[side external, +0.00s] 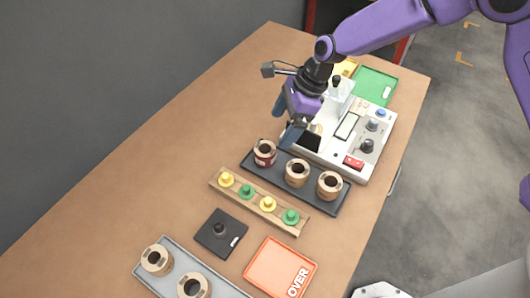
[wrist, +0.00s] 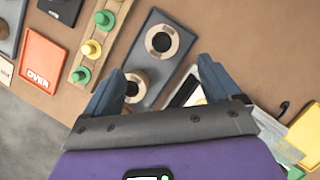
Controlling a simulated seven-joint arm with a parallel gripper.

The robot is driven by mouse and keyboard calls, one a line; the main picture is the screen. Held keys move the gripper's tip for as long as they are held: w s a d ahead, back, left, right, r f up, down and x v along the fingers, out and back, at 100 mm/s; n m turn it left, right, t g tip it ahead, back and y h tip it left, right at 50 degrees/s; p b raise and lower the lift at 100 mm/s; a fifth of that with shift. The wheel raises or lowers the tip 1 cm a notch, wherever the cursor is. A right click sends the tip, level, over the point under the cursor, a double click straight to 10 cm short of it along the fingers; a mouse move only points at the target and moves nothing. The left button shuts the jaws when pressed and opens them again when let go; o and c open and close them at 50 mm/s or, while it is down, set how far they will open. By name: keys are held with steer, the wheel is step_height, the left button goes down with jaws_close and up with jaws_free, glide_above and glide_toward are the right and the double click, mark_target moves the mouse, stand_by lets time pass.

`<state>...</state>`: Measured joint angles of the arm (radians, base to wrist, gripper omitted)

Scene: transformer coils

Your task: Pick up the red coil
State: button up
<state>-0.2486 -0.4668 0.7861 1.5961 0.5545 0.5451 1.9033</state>
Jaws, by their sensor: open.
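The red coil (side external: 265,152) stands upright at the left end of the dark tray (side external: 247,166) in the side view. It has a red band and a tan rim. In the wrist view, the coil at the tray's end (wrist: 162,40) shows only its tan top and dark hole; its red band is hidden. My gripper (side external: 281,130) is open and empty, above and behind the red coil. In the wrist view, my gripper's (wrist: 161,68) blue fingers are apart, with the end coil ahead of the gap between them.
Two tan coils (side external: 297,172) (side external: 329,185) share the tray. A wooden strip (side external: 257,203) with yellow and green pegs lies in front. The white tester (side external: 375,150) stands behind right. An orange OVER tray (side external: 265,262) is at front. The table's left side is clear.

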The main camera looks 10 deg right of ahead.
mark_target(265, 150)
steer(key=shift+x, duration=5.4)
steer(key=shift+w, duration=0.1)
steer(key=c, duration=1.2)
